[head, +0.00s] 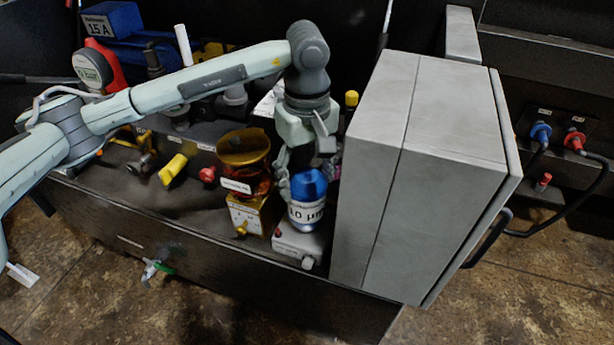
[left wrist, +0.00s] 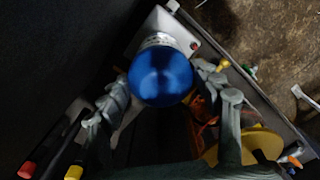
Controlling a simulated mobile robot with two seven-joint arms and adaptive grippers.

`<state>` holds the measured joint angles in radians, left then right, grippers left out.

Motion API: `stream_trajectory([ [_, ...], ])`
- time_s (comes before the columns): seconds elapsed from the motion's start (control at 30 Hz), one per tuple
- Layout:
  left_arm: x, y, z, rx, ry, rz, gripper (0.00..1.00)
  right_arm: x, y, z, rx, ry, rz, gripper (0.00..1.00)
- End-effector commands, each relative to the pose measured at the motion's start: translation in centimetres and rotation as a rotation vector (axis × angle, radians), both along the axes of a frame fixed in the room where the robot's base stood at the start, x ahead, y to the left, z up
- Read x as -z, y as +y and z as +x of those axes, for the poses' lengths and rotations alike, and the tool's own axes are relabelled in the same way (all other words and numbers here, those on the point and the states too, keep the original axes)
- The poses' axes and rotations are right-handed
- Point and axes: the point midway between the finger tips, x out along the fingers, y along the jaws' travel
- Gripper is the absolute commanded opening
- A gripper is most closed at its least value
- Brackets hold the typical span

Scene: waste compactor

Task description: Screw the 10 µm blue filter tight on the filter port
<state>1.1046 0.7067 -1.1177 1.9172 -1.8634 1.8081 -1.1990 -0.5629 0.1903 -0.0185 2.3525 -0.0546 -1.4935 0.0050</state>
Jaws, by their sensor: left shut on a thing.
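The blue filter (head: 308,190) has a blue top and a white label reading 10 µm. It stands upright over a light grey block (head: 298,246) beside the large grey cabinet. My left gripper (head: 297,178) reaches down from above and is shut on the filter. In the left wrist view the filter's round blue top (left wrist: 161,76) sits between the two fingers (left wrist: 165,85). The filter port is hidden under the filter, so I cannot tell how far the thread is engaged. My right gripper is not in view.
The grey cabinet (head: 420,150) stands close to the right of the filter. An amber bowl (head: 243,150) and yellow box (head: 250,214) stand close to its left. A yellow handle (head: 173,169) and a red knob (head: 207,175) lie further left.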

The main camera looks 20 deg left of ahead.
Motion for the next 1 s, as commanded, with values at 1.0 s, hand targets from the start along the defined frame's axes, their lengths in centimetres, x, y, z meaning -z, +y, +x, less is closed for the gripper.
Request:
stream_trajectory([
  [1.0, -0.1, 0.1, 0.0, 0.451, -0.003, -0.001, 0.29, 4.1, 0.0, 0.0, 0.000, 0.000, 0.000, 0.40],
])
